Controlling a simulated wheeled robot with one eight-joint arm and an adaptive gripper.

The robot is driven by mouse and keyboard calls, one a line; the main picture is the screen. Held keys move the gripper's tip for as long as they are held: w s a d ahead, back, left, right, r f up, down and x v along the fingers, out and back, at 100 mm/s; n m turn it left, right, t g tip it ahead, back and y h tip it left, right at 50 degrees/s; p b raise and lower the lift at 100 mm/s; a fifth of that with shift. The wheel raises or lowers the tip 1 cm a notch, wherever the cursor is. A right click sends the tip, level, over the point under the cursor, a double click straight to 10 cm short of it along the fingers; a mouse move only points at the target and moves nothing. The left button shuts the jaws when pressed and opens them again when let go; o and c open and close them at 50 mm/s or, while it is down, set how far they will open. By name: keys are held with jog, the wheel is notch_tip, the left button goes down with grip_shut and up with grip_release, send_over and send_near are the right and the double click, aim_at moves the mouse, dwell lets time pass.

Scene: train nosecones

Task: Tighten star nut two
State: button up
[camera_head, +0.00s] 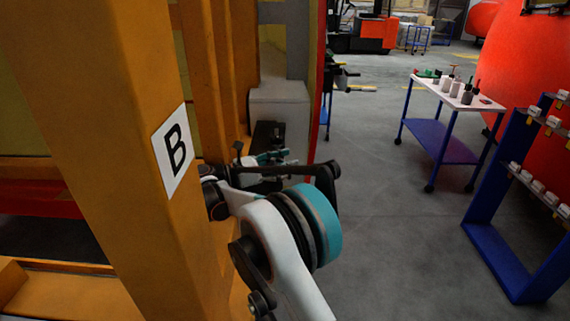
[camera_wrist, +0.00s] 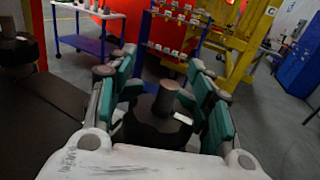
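In the wrist view, my gripper (camera_wrist: 162,62) has its two teal-padded fingers spread well apart. A dark round piece with a grey cylindrical top (camera_wrist: 166,97) lies between them, near the palm. I cannot tell if it is a star nut, and no contact with the pads is clear. A small white patch shows beside the cylinder. In the head view, my gripper (camera_head: 268,157) is small and partly hidden behind my wrist, near the orange post marked B (camera_head: 137,130). No star nut can be made out in the head view.
A white-topped blue cart (camera_head: 455,93) carrying cups and tools stands at right. A blue rack (camera_head: 500,215) with white-tagged parts is at far right, by a large red body (camera_head: 530,60). Grey floor (camera_head: 400,230) is clear between my arm and the rack.

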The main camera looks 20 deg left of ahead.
jog(key=shift+d+r, duration=0.1)
notch_tip(320, 180, up, 10)
dwell(0.7)
